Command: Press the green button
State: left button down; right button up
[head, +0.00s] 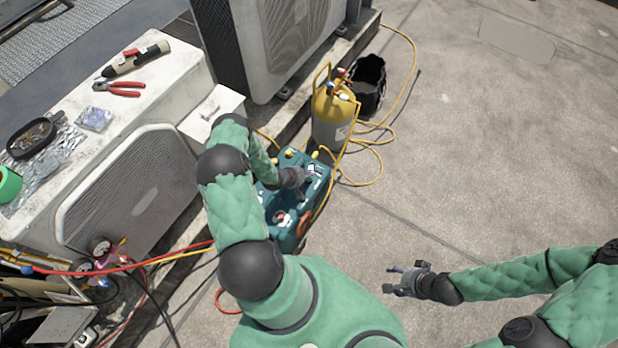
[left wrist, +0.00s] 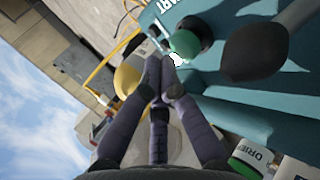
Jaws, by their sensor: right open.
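The green button (left wrist: 185,43) is a round cap on the teal machine (left wrist: 225,92), beside printed letters ending in "ART". In the head view the teal machine (head: 277,200) stands on the ground beside the condenser, partly hidden by my left arm. My left gripper (left wrist: 165,66) has its fingers brought together, empty, with the tips right beside the button; I cannot tell whether they touch it. It also shows over the machine's top in the head view (head: 309,173). My right gripper (head: 394,281) is open and empty above bare concrete.
A yellow cylinder (head: 332,120) with yellow hoses (head: 372,150) and a black bucket (head: 368,85) stand behind the machine. A white condenser (head: 135,190) with tools on top is at the left. Concrete at the right is clear.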

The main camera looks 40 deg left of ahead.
aim_at(308, 179)
pick_arm(q)
jog(key=shift+f, duration=0.1)
dwell(0.3)
jog(key=shift+f, duration=0.3)
jog(key=shift+f, duration=0.8)
dwell(1.1)
jog(key=shift+r, duration=0.15)
jog(key=shift+r+p, duration=1.05)
jog(key=shift+r, duration=0.1)
notch_tip(308, 179, up, 5)
jog(key=p, duration=0.4)
jog(key=shift+p, duration=0.3)
